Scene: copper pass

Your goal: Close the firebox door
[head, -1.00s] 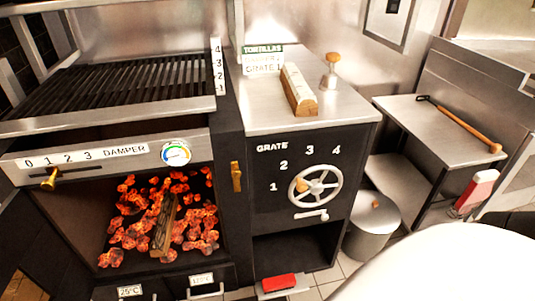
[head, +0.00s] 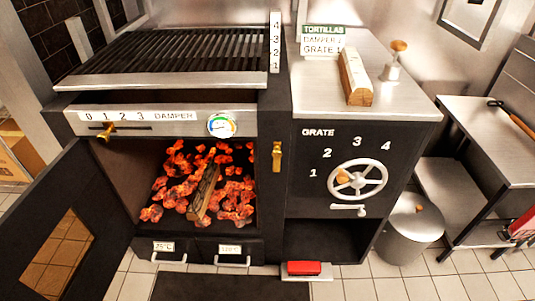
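The firebox door (head: 95,210) stands wide open, swung out to the left of the firebox. Inside the open firebox (head: 120,185) glowing coals (head: 236,200) surround a charred log (head: 204,192). A brass latch piece (head: 277,157) is on the right side of the firebox frame. Neither of my grippers is in view.
Above is the damper panel (head: 165,121) with a brass knob and a gauge, and a grill grate (head: 180,55). To the right is a cabinet with a grate wheel (head: 357,180). A bin (head: 410,228) and a steel side table (head: 480,150) stand farther right. A dark mat (head: 215,286) lies on the tiled floor in front.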

